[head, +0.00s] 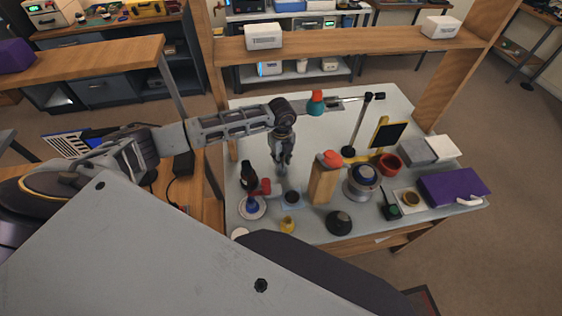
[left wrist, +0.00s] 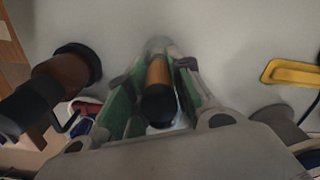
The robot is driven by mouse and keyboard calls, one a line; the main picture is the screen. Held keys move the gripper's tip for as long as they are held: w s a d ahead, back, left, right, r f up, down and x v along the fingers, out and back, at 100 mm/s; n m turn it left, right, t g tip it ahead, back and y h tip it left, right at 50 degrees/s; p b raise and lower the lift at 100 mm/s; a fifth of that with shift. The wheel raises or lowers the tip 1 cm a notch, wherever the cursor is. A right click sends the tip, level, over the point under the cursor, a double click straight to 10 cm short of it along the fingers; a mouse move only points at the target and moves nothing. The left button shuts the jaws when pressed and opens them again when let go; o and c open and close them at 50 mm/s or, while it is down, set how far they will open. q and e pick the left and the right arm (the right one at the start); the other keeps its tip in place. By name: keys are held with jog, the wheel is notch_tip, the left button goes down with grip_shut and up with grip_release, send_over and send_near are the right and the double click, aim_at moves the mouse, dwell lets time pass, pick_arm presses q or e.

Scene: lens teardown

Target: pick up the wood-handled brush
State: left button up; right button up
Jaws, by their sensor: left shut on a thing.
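My left gripper (head: 283,165) reaches over the left-middle part of the grey table (head: 255,110), pointing down. In the left wrist view, its green-padded fingers (left wrist: 155,98) are shut on the wood-handled brush (left wrist: 157,72). The brush shows as a light brown wooden handle with a black end toward the camera. Its far end blurs close to the table surface, and I cannot tell whether it touches. In the head view the brush is mostly hidden by the gripper. My right gripper is not in view.
A black and red item (head: 249,178) stands left of the gripper. A wooden block with a red top (head: 323,184) and a silver round part (head: 363,182) are to the right. A purple box (head: 455,187) lies at the right edge. A wooden shelf (head: 350,43) spans the back.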

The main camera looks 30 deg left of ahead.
pick_arm(q)
jog(key=shift+r, duration=0.15)
notch_tip(320, 180, up, 9)
jog(key=shift+f+b, duration=0.15)
jog(key=shift+b, duration=0.55)
jog(key=shift+r, duration=0.55)
